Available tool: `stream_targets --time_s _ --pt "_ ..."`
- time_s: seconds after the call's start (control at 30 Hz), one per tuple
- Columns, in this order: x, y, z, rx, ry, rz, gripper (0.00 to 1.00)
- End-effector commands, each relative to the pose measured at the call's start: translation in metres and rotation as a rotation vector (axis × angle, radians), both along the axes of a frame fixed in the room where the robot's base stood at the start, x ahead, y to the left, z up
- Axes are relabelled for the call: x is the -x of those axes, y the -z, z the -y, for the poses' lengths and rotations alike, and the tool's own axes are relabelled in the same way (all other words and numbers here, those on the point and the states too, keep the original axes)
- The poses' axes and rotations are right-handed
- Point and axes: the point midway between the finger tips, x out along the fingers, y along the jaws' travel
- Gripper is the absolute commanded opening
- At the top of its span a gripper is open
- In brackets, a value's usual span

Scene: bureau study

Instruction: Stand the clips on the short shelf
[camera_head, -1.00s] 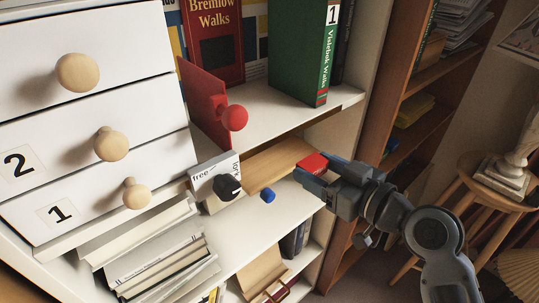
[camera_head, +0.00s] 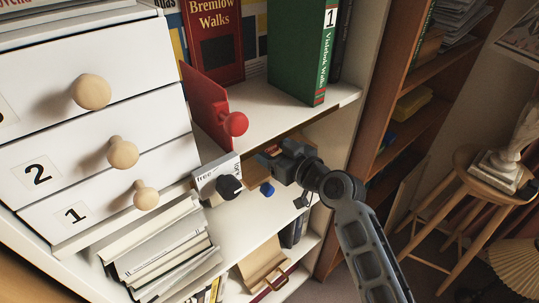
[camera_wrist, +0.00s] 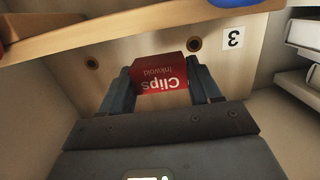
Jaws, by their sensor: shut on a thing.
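The clips are a small red box (camera_wrist: 161,73) marked "Clips Inkwold", its lettering upside down in the wrist view. My gripper (camera_wrist: 161,82) is shut on it, one dark finger on each side. In the head view my gripper (camera_head: 265,160) is inside the bookcase opening below the upper shelf, and the box is mostly hidden there. A wooden board (camera_wrist: 150,32) crosses the top of the wrist view, near the box. Behind the box is a pale panel with round holes and a "3" label (camera_wrist: 233,38). I cannot tell for sure which board is the short shelf.
A blue knob (camera_head: 267,189) sits just below my gripper. The upper shelf (camera_head: 290,118) with a green book (camera_head: 300,50) is above. White drawers (camera_head: 90,150) and stacked books (camera_head: 165,245) are left.

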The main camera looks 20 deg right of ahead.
Motion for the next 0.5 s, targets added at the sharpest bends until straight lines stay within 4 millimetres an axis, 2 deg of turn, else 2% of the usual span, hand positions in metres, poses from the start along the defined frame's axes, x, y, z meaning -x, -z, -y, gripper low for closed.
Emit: stream_targets --time_s 0.03,0.13,0.5 --pt "0.000 0.010 0.000 -0.002 0.000 -0.004 0.32" --pt "0.000 0.023 0.000 -0.001 0.000 -0.003 0.32" --pt "-0.004 0.028 -0.001 0.000 0.000 0.000 0.32"
